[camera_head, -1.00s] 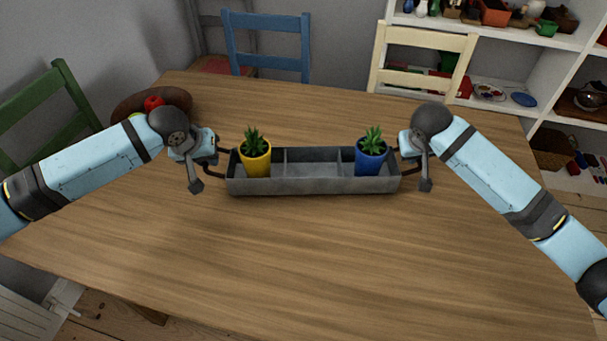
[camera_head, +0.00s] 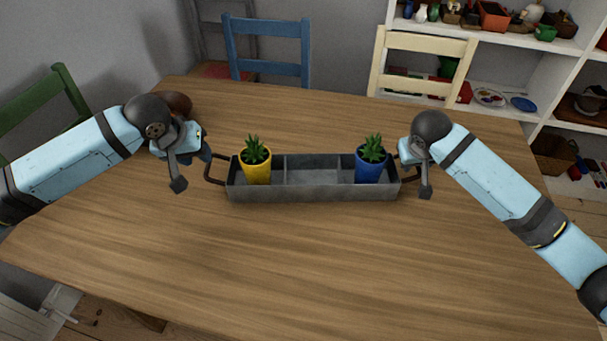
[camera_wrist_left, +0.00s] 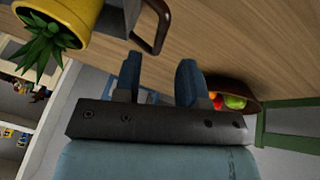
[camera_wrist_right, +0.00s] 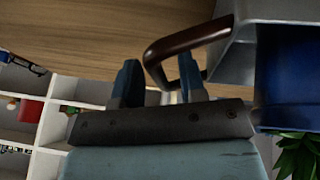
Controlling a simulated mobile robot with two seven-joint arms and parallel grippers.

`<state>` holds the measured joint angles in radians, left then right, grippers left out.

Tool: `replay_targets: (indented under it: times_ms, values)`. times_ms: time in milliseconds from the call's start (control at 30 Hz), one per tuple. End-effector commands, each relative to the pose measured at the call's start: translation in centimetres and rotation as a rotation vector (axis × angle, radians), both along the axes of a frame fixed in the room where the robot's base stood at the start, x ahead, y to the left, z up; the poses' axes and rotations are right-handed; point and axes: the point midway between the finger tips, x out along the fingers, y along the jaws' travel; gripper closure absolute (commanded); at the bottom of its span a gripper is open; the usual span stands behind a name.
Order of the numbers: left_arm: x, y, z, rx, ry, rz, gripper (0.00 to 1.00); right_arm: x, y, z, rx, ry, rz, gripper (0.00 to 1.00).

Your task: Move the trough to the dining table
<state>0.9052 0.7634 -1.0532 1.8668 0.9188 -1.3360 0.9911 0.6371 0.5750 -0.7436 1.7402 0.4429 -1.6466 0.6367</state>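The grey metal trough (camera_head: 315,192) rests on the wooden dining table (camera_head: 300,260). It holds a yellow pot (camera_head: 257,172) with a plant in its left compartment and a blue pot (camera_head: 370,169) with a plant in its right one. The middle compartment is empty. My left gripper (camera_wrist_left: 160,78) is open and empty, just left of the trough's left handle (camera_head: 210,174), apart from it. My right gripper (camera_wrist_right: 160,80) is at the right handle (camera_wrist_right: 178,42); its fingers are spread, with part of the handle loop between them.
A dark bowl of fruit (camera_wrist_left: 238,88) stands at the table's far left, mostly hidden by my left arm in the head view. Green (camera_head: 68,90), blue (camera_head: 268,35) and cream (camera_head: 420,45) chairs surround the table. The table's front is clear.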

Motion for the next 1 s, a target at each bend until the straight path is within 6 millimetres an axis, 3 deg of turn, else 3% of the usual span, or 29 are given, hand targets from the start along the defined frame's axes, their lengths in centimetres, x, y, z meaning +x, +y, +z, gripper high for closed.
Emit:
replay_targets:
  times_ms: [200, 467, 1000]
  values:
    - [-1.6, 0.7, 3.8, 0.0, -0.002, -0.001, 0.62, 0.0, 0.0, 0.0, 0.0, 0.0, 0.0, 0.62]
    - [-2.3, 1.0, 5.3, 0.0, 0.0, 0.0, 0.62, -0.2, 0.1, 0.5, 0.001, -0.002, 0.001, 0.62]
    - [-2.3, 1.1, 5.3, 0.0, 0.0, 0.0, 0.62, -3.9, 2.0, 9.5, 0.001, -0.003, 0.002, 0.62]
